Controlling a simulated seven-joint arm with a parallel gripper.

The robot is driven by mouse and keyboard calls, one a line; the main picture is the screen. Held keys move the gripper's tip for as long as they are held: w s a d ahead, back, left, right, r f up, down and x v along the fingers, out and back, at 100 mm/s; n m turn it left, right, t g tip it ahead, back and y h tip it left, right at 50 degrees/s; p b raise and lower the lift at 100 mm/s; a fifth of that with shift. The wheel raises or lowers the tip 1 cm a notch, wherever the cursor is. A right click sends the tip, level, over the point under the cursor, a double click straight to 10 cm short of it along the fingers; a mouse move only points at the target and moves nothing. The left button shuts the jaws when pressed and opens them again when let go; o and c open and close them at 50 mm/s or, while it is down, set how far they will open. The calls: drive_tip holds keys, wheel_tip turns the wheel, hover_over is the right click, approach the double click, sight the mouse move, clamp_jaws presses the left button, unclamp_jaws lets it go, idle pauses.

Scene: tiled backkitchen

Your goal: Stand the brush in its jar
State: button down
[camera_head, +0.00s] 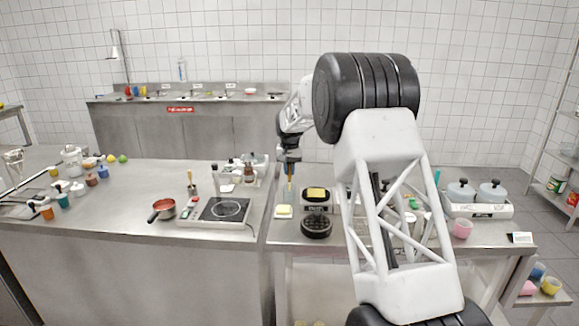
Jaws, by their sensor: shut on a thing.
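My gripper (290,164) points down over the left part of the right-hand steel counter. It is shut on a thin upright brown stick, which looks like the brush (290,186); its lower end hangs just above or behind a pale yellow block (284,211). At this size I cannot tell whether the tip touches anything. A small container with a yellow-handled tool in it (191,187) stands on the left counter. I cannot tell which container is the brush's jar; part of the right counter is hidden behind my arm.
A scale-like box with a yellow item (317,194) and a round black thing (316,228) stand right of the gripper. The left counter holds a red pan (163,209) and a hob (224,211). A gap separates the counters.

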drive_tip(key=shift+f, duration=0.8)
drive_tip(key=c, duration=1)
unclamp_jaws()
drive_tip(key=shift+r, duration=3.85)
